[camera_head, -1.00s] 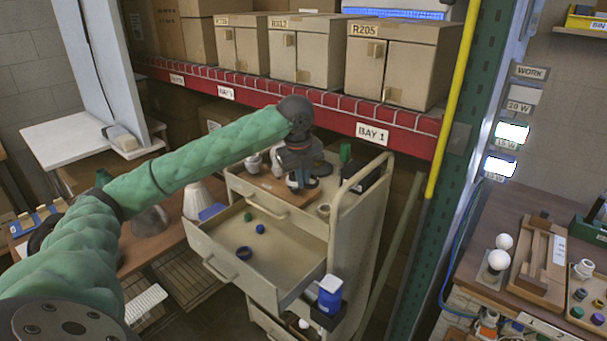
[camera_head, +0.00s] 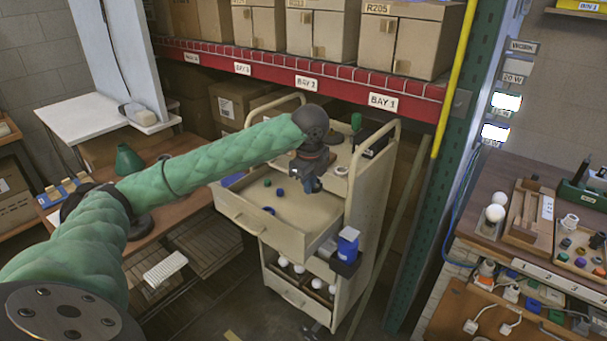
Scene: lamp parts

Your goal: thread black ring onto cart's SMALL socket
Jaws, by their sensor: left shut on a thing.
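The beige cart (camera_head: 362,215) stands mid-view with its top drawer (camera_head: 250,222) pulled open. My left gripper (camera_head: 311,187) points down near the cart top's front edge, above the drawer's right back part. It is shut on a small dark thing, apparently the black ring, mostly hidden by the fingers. A pale, round socket-like piece (camera_head: 341,171) shows on the cart top right of the gripper. My arm and gripper hide part of the cart top, so I cannot tell which socket is the small one. My right gripper is out of view.
A blue container (camera_head: 347,244) hangs at the cart's right side. A red shelf beam (camera_head: 340,84) runs behind. A workbench (camera_head: 485,227) stands at right.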

